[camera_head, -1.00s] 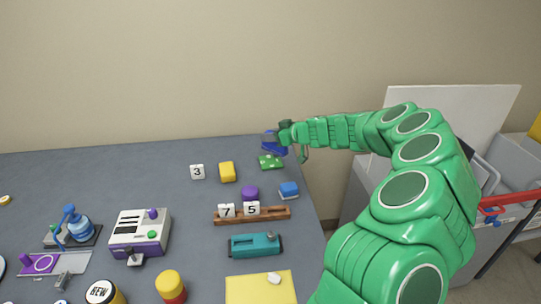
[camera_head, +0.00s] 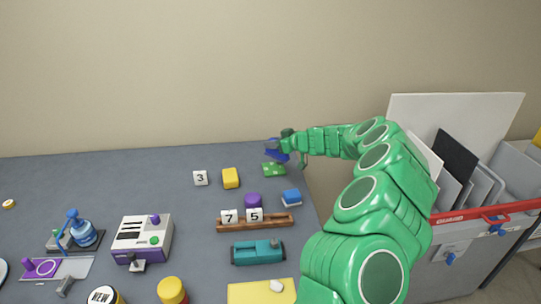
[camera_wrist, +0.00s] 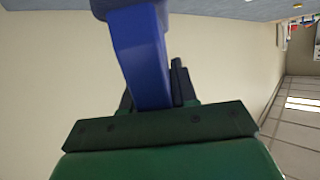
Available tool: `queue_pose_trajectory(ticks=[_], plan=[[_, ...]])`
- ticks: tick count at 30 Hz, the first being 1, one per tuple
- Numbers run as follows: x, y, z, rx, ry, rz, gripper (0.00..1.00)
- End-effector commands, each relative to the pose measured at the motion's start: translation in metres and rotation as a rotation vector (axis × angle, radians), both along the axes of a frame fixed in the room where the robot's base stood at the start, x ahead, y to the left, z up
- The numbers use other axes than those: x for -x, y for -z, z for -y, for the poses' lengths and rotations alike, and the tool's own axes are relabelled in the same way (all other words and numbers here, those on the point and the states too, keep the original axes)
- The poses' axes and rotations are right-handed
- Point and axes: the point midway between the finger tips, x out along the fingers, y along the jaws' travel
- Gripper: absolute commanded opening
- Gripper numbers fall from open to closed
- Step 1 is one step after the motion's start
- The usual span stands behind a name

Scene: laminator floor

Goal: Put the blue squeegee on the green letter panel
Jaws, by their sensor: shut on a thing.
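The blue squeegee (camera_head: 277,151) is held at the far right corner of the table, partly hidden by my gripper (camera_head: 285,143) in the head view. In the wrist view my gripper (camera_wrist: 155,98) is shut on its blue handle (camera_wrist: 143,55), which runs up out of the jaws. The green letter panel (camera_head: 272,170) lies flat on the table just below the squeegee in the picture. Its letter is too small to read. The squeegee appears above the panel's far edge; I cannot tell whether they touch.
Near the panel are a yellow block (camera_head: 231,178), a white 3 tile (camera_head: 200,178), a purple knob (camera_head: 253,200) and a blue-and-white block (camera_head: 291,197). A wooden rack (camera_head: 235,225) holds tiles 7 and 5. The wall rises behind; a red-handled cart (camera_head: 485,215) stands right.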

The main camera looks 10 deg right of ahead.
Motion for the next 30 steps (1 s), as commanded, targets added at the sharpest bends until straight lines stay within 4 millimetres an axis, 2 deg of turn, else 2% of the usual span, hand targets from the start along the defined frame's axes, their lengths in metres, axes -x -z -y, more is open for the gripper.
queue_pose_trajectory(ticks=[9,30], plan=[[-0.025,0.013,-0.001,0.003,-0.002,-0.001,0.00],[-0.062,0.059,-0.001,0.002,0.001,-0.002,0.00]])
